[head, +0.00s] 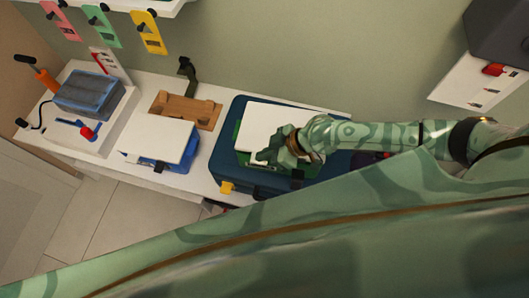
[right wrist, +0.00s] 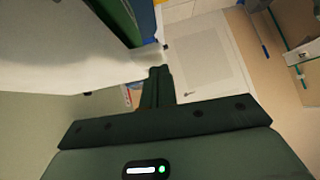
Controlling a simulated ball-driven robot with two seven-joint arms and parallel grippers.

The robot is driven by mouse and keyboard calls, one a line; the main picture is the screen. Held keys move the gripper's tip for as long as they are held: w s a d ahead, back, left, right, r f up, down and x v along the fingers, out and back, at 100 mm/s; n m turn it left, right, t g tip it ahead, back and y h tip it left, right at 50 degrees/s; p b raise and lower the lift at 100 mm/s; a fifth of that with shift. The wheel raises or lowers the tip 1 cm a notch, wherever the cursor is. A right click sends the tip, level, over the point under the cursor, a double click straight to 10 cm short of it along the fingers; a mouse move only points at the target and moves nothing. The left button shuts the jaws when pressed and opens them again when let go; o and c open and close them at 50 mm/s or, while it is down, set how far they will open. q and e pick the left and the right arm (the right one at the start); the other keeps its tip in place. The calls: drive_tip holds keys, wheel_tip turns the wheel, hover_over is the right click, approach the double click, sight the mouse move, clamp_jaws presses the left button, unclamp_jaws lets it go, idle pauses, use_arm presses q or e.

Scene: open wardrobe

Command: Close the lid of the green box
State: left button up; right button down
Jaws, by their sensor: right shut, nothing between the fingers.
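The green box (head: 239,145) stands on a dark blue case (head: 222,160) on the white shelf in the head view. A white panel (head: 266,122), which looks like its lid, lies over it. I cannot tell whether the lid is fully down. My right gripper (head: 263,157) is over the front right part of the box and hides some of it; contact is unclear. In the right wrist view its fingers (right wrist: 158,72) are together and empty. A broad white surface (right wrist: 50,45) and a dark green edge (right wrist: 108,14) show beyond them. My left gripper is out of view.
Left of the case stand a blue box (head: 153,163) with a white panel (head: 158,138) on top, a wooden piece (head: 185,110) and a grey-blue block (head: 88,95) on a white tray. A yellow latch (head: 226,187) sticks out at the case's front. Open floor (head: 110,210) lies in front.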

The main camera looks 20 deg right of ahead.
drive_tip(key=f+b, duration=0.3)
drive_tip(key=shift+s+a+f, duration=0.2)
drive_tip(key=shift+s, duration=0.1)
drive_tip(key=shift+s+r, duration=0.15)
drive_tip(key=shift+s, duration=0.1)
drive_tip(key=shift+w, duration=0.1)
wheel_tip(320, 180, up, 4)
drive_tip(key=p, duration=0.5)
drive_tip(key=shift+a+r, duration=0.1)
drive_tip(key=shift+r, duration=0.1)
drive_tip(key=v, duration=1)
drive_tip(key=shift+s+b, duration=0.25)
drive_tip(key=shift+b, duration=0.15)
drive_tip(key=shift+s+f, duration=0.1)
drive_tip(key=shift+f, duration=0.05)
